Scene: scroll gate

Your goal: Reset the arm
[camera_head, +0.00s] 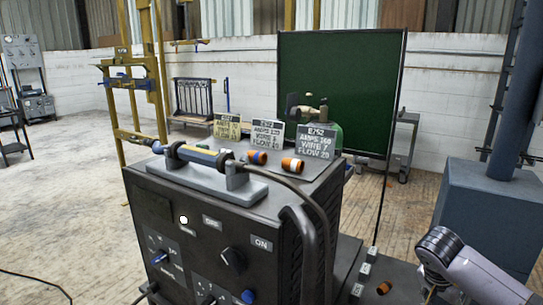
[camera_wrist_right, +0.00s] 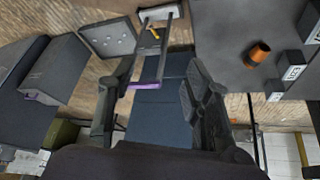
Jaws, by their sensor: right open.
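My right arm (camera_head: 480,272) enters at the lower right of the head view, beside the low dark shelf at the machine's right side. Its gripper is mostly cut off there. In the right wrist view, my right gripper (camera_wrist_right: 158,85) has its two dark fingers spread apart, with nothing held between them. Blue-grey surfaces show behind the gap. My left arm and gripper are not in view.
A black welding machine (camera_head: 213,237) carries a torch (camera_head: 195,154) on a grey holder, label cards (camera_head: 315,142) and orange cups (camera_head: 292,164). Another orange cup (camera_head: 384,288) lies on the low shelf, also in the wrist view (camera_wrist_right: 258,53). A blue-grey pillar base (camera_head: 490,205) stands right.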

